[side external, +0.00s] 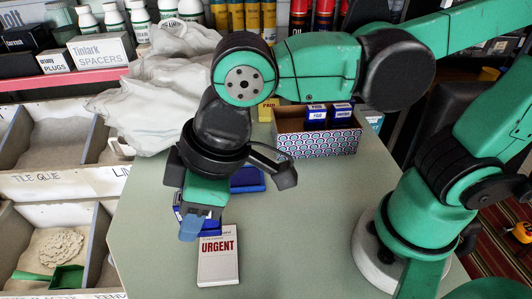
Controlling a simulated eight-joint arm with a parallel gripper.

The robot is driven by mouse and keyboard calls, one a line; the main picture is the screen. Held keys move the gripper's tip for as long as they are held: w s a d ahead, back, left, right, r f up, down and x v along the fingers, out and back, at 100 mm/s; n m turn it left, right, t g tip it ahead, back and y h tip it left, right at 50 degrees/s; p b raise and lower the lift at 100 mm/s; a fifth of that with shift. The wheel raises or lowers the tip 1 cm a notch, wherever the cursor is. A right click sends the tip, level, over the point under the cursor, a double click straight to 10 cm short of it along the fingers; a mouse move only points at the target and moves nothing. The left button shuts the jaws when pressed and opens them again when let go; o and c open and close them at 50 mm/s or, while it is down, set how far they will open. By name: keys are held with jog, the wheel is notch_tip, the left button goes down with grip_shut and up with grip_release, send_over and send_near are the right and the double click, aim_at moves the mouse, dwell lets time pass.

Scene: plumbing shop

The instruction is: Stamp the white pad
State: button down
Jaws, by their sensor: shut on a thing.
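The white pad (218,262) lies on the table with red lettering "URGENT" and a small line of print above it. My gripper (196,226) points down just behind the pad's far left edge. It is shut on a blue object (211,226), probably a stamp, that is mostly hidden behind the fingers. I cannot tell whether this object touches the pad or the table. Another blue item (248,179), low and flat, sits on the table behind my gripper and is partly hidden by it.
A patterned box (318,144) at the back holds blue stamps (317,115) labelled "PAID" or similar. A yellow item (267,109) stands at its left. A crumpled white bag (160,85) lies at the back left. Bins (55,185) line the left. The table's right front (300,235) is clear.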

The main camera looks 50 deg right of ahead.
jog(key=shift+f, duration=5.15)
jog(key=shift+f, duration=0.6)
jog(key=shift+r, duration=0.15)
jog(key=shift+r, duration=2.85)
jog(key=shift+w, duration=0.1)
